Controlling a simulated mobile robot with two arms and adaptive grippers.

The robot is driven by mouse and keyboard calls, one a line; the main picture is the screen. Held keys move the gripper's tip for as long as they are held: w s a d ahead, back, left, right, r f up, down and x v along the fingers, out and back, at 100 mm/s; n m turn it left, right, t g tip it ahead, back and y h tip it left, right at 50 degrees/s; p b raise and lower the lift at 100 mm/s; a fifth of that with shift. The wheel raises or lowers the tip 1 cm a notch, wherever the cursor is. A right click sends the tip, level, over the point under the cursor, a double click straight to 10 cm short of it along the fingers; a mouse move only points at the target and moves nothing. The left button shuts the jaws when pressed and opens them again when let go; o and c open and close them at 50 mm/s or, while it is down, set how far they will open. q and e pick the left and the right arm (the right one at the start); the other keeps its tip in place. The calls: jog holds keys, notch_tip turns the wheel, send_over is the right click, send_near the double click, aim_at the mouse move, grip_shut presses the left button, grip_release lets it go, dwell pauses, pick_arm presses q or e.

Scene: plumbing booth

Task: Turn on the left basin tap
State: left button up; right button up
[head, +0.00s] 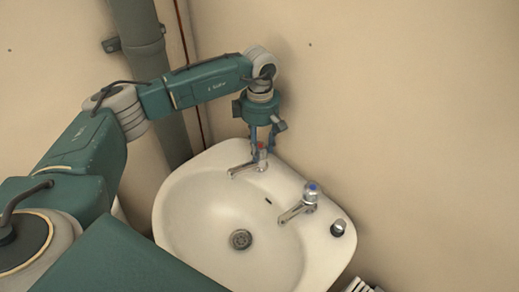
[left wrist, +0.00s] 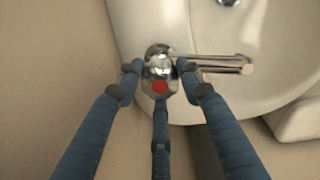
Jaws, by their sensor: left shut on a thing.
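The left basin tap (head: 248,164) has a chrome spout and a red-marked head, and stands at the back left of the white basin (head: 190,213). My left gripper (head: 262,146) comes down on it from above and is shut on its head. In the left wrist view the blue fingers of the left gripper (left wrist: 160,82) surround the chrome head of the left tap (left wrist: 158,68), and its red dot faces the camera. The spout points right there, over the basin. No water shows at the spout. My right gripper is not in view.
A second tap with a blue mark (head: 300,203) stands at the right of the basin. A small dark-topped chrome piece (head: 338,228) sits on the right rim. The drain (head: 241,239) is clear. Walls stand close behind, with a grey-green pipe (head: 145,50) at the left.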

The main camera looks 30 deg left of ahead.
aim_at(261, 145)
pick_arm(q)
jog(key=n, duration=0.1)
jog(key=n+b, duration=0.1)
jog(key=n, duration=0.1)
jog(key=shift+d+f+n, duration=0.15)
jog(key=shift+n, duration=0.15)
jog(key=shift+n+b, duration=0.5)
jog(key=shift+n, duration=1.2)
jog(key=o, duration=1.2)
jog(key=shift+w, duration=0.1)
jog(key=shift+c, duration=0.2)
jog(key=shift+r, duration=0.4)
notch_tip(261, 145, up, 12)
jog(key=shift+f, duration=0.2)
